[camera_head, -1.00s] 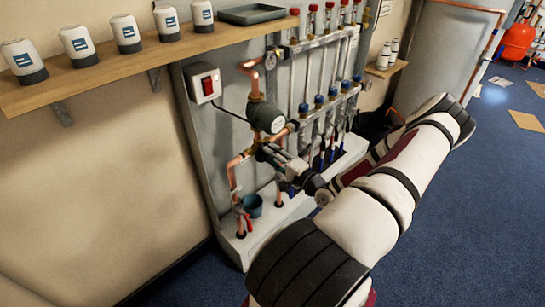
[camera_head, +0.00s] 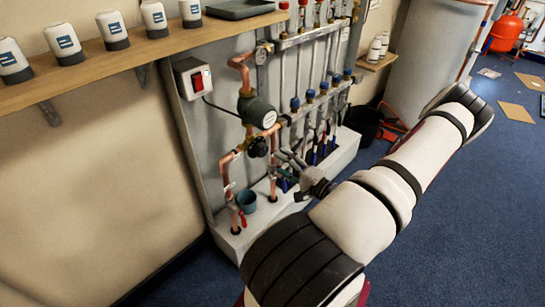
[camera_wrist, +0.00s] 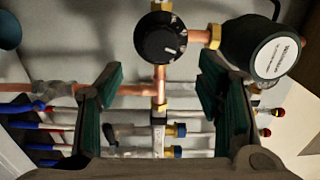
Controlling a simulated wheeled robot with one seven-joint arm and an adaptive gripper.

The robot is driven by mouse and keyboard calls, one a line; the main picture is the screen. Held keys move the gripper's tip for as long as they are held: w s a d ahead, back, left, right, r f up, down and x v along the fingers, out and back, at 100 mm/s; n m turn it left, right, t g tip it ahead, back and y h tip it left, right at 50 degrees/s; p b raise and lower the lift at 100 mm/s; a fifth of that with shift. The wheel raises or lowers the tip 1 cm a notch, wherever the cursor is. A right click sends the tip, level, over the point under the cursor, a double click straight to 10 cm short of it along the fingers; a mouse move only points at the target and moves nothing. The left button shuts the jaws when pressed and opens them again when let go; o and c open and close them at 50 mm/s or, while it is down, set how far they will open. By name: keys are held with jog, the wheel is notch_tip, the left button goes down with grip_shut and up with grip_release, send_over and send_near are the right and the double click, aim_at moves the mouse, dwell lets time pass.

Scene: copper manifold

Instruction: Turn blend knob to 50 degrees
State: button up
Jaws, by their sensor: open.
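The blend knob (camera_wrist: 160,38) is a round black dial with a pale pointer mark, at the top middle of the wrist view. The mark points to the lower right. In the head view the knob (camera_head: 258,147) sits on the copper pipework just below the round grey pump (camera_head: 262,113). My gripper (camera_wrist: 162,80) is open, its two green-padded fingers wide apart and nothing between them touching the pads. In the head view my gripper (camera_head: 282,164) stands to the right of and a little below the knob, apart from it.
The pump head (camera_wrist: 270,50) is close to the right of the knob. Vertical pipes with blue and red caps (camera_head: 322,95) stand to the right. Open carpet lies at the right.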

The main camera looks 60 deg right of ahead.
jog(key=v, duration=0.3)
jog(key=shift+s+a, duration=0.1)
jog(key=shift+s, duration=0.1)
dwell(0.5)
